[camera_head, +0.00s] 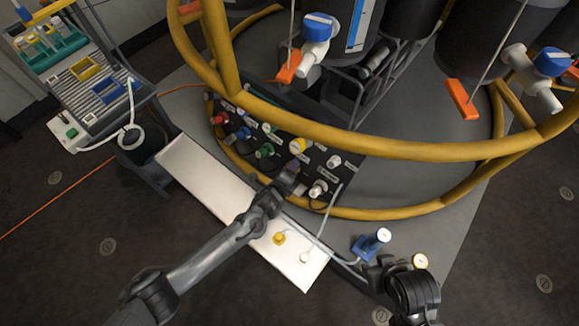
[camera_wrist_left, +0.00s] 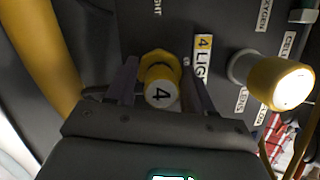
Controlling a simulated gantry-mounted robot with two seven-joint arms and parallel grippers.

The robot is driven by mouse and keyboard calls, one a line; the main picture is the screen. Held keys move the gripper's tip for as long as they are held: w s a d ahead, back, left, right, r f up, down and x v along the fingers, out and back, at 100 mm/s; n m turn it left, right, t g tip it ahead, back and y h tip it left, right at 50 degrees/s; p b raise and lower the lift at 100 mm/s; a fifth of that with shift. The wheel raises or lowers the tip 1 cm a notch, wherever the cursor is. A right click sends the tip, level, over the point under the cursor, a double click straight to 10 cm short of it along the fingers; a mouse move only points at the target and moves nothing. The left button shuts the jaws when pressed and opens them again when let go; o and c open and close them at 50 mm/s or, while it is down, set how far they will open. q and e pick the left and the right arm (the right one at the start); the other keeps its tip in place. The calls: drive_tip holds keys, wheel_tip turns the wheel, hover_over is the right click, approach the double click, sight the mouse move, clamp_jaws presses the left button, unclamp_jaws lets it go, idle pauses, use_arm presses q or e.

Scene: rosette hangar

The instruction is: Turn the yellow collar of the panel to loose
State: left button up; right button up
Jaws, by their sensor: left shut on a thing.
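The panel (camera_head: 262,152) is dark, with several coloured connectors, behind the yellow rail.
Another yellow-bodied connector (camera_wrist_left: 278,82) is close on the right in the wrist view. The yellow rail (camera_head: 370,146) curves in front of the panel. A white shelf (camera_head: 205,175) lies below my left arm. A blue fixture with a white cap (camera_head: 370,243) stands near my right gripper.

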use_arm(q)
drive_tip(key=n+p, duration=0.1)
drive_tip(key=n, duration=0.1)
drive_tip(key=n+g+p, duration=0.1)
drive_tip(key=n, duration=0.1)
drive_tip(key=shift+r+n+y+p, duration=0.2)
drive_tip(key=shift+n+y+p, duration=0.1)
drive_tip(key=shift+p, duration=0.1)
drive_tip(key=n+g+p, duration=0.1)
drive_tip(key=n+p, duration=0.1)
drive_tip(key=n, duration=0.2)
drive_tip(key=shift+f, duration=0.1)
drive_tip(key=o, duration=1)
drive_tip(key=shift+o, duration=0.2)
